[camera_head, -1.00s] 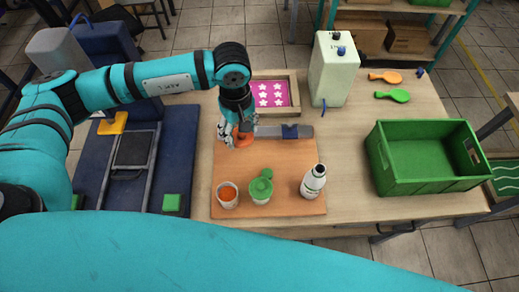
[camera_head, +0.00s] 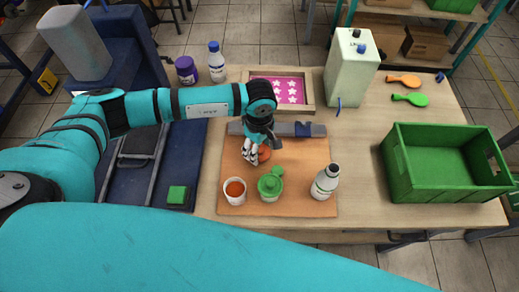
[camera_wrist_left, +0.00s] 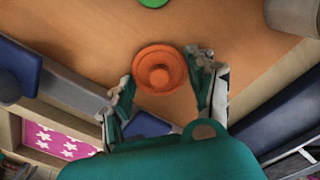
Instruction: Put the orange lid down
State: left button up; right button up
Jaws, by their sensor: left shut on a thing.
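My left gripper (camera_head: 257,152) hangs over the brown board (camera_head: 305,155) and is shut on the orange lid (camera_head: 264,154). In the left wrist view the round orange lid (camera_wrist_left: 160,76), with a raised centre knob, sits between the two fingers of the gripper (camera_wrist_left: 165,88). I cannot tell whether the lid touches the board. On the board's front part stand a white cup with orange contents (camera_head: 235,189), a green-topped cup (camera_head: 269,186) and a white bottle (camera_head: 325,181). My right gripper is not in view.
A grey-blue bar (camera_head: 300,130) lies along the board's back edge. Behind it are a star-patterned pink tray (camera_head: 291,92) and a pale green canister (camera_head: 349,70). A green crate (camera_head: 440,185) stands at the right. The table between board and crate is clear.

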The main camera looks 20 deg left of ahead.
pick_arm(q)
jog(key=o, duration=0.8)
jog(key=shift+r, duration=0.15)
notch_tip(320, 180, up, 12)
jog(key=p, duration=0.6)
